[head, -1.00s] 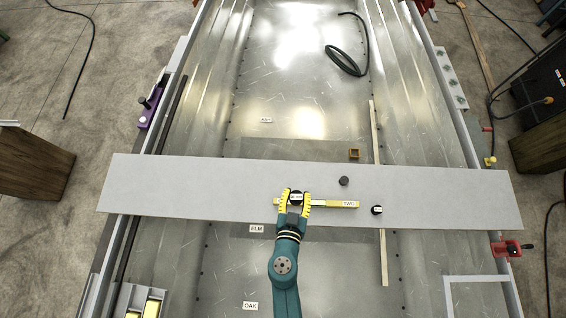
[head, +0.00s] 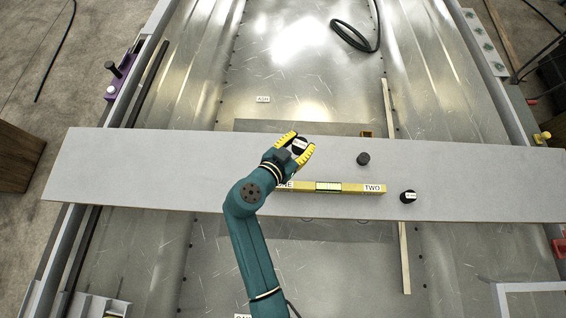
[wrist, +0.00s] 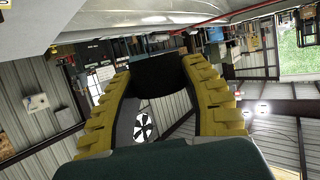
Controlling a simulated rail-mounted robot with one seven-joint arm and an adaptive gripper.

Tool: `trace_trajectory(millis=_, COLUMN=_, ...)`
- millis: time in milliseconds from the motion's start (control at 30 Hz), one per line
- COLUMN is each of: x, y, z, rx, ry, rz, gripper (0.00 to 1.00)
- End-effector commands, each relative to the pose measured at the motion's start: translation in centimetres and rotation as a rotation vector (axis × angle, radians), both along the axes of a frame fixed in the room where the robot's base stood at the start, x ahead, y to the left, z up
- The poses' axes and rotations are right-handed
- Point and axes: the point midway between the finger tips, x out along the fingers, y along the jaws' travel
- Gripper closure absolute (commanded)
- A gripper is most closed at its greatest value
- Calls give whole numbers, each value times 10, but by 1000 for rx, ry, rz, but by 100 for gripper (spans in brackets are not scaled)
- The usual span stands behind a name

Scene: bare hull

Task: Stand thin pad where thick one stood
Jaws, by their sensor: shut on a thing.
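My gripper (head: 299,149) is shut on a black round pad (head: 299,143) with a white label, too small to read. It is over the far part of the grey plank (head: 140,165), beyond the yellow level; whether the pad touches the plank is unclear. The dark pad also shows between the fingers in the wrist view (wrist: 158,70). The level (head: 350,187) lies on the plank, marked ONE at left, partly hidden by my arm, and TWO at right. A plain black pad (head: 363,159) stands behind the level. Another black pad (head: 408,197) with a white label is beyond its right end.
The plank spans the bare metal hull (head: 290,80). A coiled black hose (head: 352,37) lies in the hull. A purple clamp (head: 118,78) is on the left rail. The plank's left part is clear.

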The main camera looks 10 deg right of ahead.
Motion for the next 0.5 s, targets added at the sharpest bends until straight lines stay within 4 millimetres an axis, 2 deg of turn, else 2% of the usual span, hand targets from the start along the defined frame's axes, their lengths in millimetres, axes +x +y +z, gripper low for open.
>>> trace_trajectory(millis=33, x=8, y=3, z=-24, rx=1, ry=-6, rz=-6, gripper=93)
trace_trajectory(millis=500, x=64, y=30, z=-81, rx=0, ry=-5, rz=1, gripper=93)
